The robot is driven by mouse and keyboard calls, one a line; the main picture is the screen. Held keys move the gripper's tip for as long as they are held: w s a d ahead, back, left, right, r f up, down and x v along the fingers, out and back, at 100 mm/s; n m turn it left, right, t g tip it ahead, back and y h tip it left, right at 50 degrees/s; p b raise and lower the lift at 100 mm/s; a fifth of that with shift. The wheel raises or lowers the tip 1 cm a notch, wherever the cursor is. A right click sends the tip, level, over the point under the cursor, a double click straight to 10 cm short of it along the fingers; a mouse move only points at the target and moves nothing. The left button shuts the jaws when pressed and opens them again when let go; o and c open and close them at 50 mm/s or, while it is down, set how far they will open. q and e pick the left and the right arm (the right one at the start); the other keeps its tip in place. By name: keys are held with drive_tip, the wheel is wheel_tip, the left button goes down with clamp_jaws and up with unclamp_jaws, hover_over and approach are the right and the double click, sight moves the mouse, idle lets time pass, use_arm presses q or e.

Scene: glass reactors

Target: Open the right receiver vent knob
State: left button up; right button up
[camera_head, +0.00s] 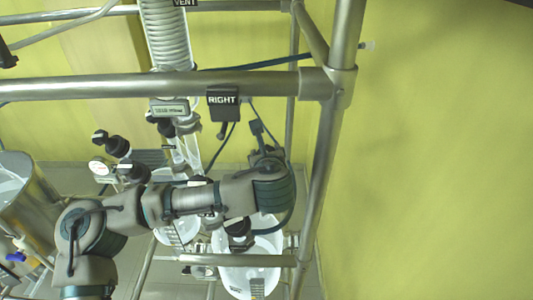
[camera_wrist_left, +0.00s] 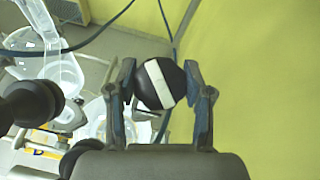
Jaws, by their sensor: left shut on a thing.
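In the left wrist view, a round black knob (camera_wrist_left: 160,83) with a white stripe across its face sits between the fingers of my left gripper (camera_wrist_left: 160,86). The fingers touch it from both sides, so the gripper is shut on it. The stripe runs tilted, close to upright. In the head view my left arm reaches in from the lower left and its wrist hides most of the hand and the held knob. The "RIGHT" label (camera_head: 222,99) hangs from the frame bar above the arm. My right gripper is not in view.
Steel frame bars (camera_head: 180,86) cross above, and an upright post (camera_head: 322,180) stands right of my wrist. Glass vessels (camera_head: 245,270) lie below the arm. Other black knobs (camera_head: 117,145) are at the left. Dark hoses (camera_wrist_left: 95,38) pass near the hand. The yellow wall is at the right.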

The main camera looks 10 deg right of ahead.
use_arm(q)
drive_tip(key=shift+f+n+y, duration=0.3)
drive_tip(key=shift+n+y, duration=0.1)
drive_tip(key=shift+n, duration=0.3)
drive_tip(key=shift+y, duration=0.3)
drive_tip(key=o, duration=1.1)
drive_tip(key=shift+o, duration=0.3)
drive_tip(key=shift+w+d+r, duration=0.1)
drive_tip(key=shift+w, duration=0.05)
drive_tip(key=v, duration=1.1)
drive_tip(key=shift+s+r, duration=0.2)
drive_tip(key=shift+s, duration=0.15)
